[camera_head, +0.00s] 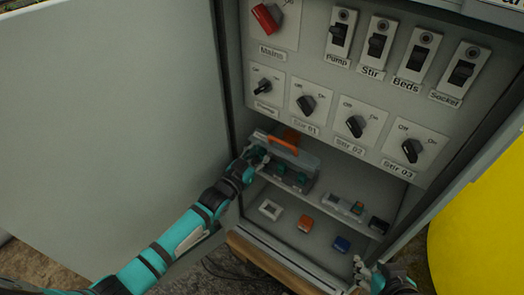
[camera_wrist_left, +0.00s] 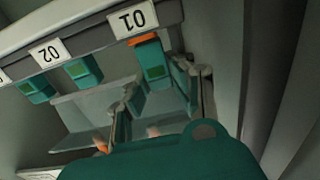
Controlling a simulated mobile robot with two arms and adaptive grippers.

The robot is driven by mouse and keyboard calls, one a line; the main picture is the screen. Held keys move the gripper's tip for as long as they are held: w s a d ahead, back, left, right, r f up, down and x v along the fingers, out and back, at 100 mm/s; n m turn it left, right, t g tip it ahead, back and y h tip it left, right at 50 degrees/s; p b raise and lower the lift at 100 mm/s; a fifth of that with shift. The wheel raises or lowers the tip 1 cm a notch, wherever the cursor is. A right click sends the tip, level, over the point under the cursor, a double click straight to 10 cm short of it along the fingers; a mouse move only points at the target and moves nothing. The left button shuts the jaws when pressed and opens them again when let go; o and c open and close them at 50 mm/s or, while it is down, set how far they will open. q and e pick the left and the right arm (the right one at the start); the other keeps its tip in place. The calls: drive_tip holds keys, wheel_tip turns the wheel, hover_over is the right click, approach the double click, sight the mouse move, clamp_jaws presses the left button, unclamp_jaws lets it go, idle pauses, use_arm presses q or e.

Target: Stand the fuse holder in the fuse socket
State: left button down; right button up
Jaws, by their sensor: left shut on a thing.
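My left gripper (camera_head: 257,157) reaches into the cabinet at the left end of a row of teal modules. In the left wrist view its two fingers (camera_wrist_left: 160,95) are shut on the teal module with an orange band (camera_wrist_left: 150,60), under the label 01. This looks like the fuse holder; its far end is hidden at the rail, so I cannot tell how deep it sits. Similar teal modules hang beside it, one under label 02 (camera_wrist_left: 83,70). I cannot tell which part is the fuse socket. My right gripper (camera_head: 368,275) is at the lower right, away from the modules; its fingers are unclear.
An orange bar (camera_head: 283,145) lies just above the modules. A white square frame (camera_head: 270,209), an orange block (camera_head: 305,224) and a blue block (camera_head: 341,244) lie on the cabinet floor. The switch panel (camera_head: 325,75) overhangs the shelf. The open door (camera_head: 110,110) bounds the left.

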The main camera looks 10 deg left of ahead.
drive_tip(key=shift+s+d+f+g, duration=0.2)
drive_tip(key=shift+s+d+g, duration=0.05)
drive_tip(key=shift+s, duration=0.15)
drive_tip(key=shift+s+d+f+g, duration=0.15)
drive_tip(key=shift+s+d+g, duration=0.1)
drive_tip(key=shift+s, duration=0.15)
idle(1.4)
use_arm(q)
drive_tip(key=shift+f, duration=0.15)
use_arm(e)
drive_tip(key=shift+w+a+r+t, duration=0.2)
drive_tip(key=shift+w+a+t, duration=0.1)
drive_tip(key=shift+w+a, duration=0.15)
use_arm(q)
drive_tip(key=shift+f, duration=0.2)
use_arm(e)
drive_tip(key=shift+w+r+t, duration=0.3)
drive_tip(key=shift+w, duration=0.3)
use_arm(q)
drive_tip(key=shift+f, duration=0.15)
use_arm(e)
drive_tip(key=shift+w+a+r+t, duration=0.3)
drive_tip(key=shift+w+r, duration=0.1)
drive_tip(key=shift+w, duration=0.15)
